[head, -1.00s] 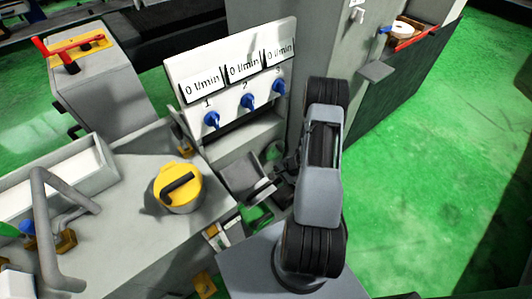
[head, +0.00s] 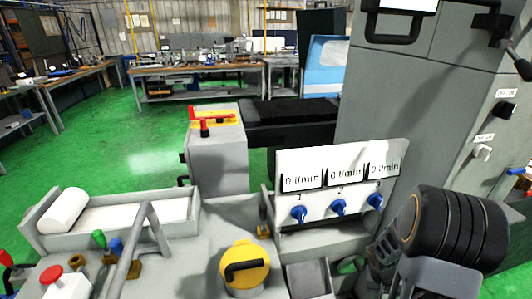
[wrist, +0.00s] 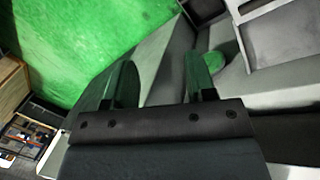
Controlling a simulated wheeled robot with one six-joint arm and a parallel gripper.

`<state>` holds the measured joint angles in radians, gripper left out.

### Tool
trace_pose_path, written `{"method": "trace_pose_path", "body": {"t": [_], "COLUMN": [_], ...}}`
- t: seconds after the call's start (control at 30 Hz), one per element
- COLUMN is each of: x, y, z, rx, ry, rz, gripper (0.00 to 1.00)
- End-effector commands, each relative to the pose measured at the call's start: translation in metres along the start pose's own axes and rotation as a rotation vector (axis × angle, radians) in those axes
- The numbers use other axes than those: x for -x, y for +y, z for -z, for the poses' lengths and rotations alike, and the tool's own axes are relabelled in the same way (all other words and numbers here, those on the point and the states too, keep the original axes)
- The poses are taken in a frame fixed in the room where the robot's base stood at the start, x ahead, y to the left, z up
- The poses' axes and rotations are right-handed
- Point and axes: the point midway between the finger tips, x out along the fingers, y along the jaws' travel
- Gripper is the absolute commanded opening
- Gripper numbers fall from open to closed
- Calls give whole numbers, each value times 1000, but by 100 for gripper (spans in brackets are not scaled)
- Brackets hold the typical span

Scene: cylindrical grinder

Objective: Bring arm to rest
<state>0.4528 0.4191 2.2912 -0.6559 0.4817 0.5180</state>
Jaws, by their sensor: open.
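My gripper shows in the wrist view (wrist: 158,82), its two greenish fingers apart with nothing between them. Beyond the fingers are a grey surface and part of the green floor. In the head view my arm is folded at the lower right, beside the flow panel, and its dark joint covers part of the machine. I cannot make out the fingertips clearly there.
The white flow panel (head: 330,165) with three blue valves stands close left of my arm. A yellow-lidded pot (head: 243,265) sits on the grey machine top. A grey cabinet (head: 430,90) rises behind my arm. Green floor (head: 90,150) is open at the left.

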Motion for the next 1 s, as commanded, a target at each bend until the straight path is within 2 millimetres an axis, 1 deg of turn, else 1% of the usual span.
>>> {"method": "trace_pose_path", "body": {"t": [0.03, 0.07, 0.1, 0.17, 0.2, 0.3, 0.4, 0.5, 0.6, 0.73, 0.83, 1.0], "x": [31, 47, 68, 97, 116, 157, 190, 216, 236, 255, 262, 262], "y": [-6, -10, -16, -28, -37, -57, -74, -84, -89, -93, -96, -98], "z": [-7, -13, -22, -37, -46, -68, -86, -96, -101, -106, -108, -108], "rx": [42, 67, 102, 148, 177, 231, 249, 259, 285, 313, 329, 339], "ry": [-2, -12, -18, -21, -14, 25, 86, 172, 252, 324, 350, 350], "rz": [3, 13, 32, 72, 104, 186, 259, 310, 331, 345, 351, 352], "gripper": [51, 51, 51, 51, 51, 51, 51, 51, 51, 51, 51, 51]}}
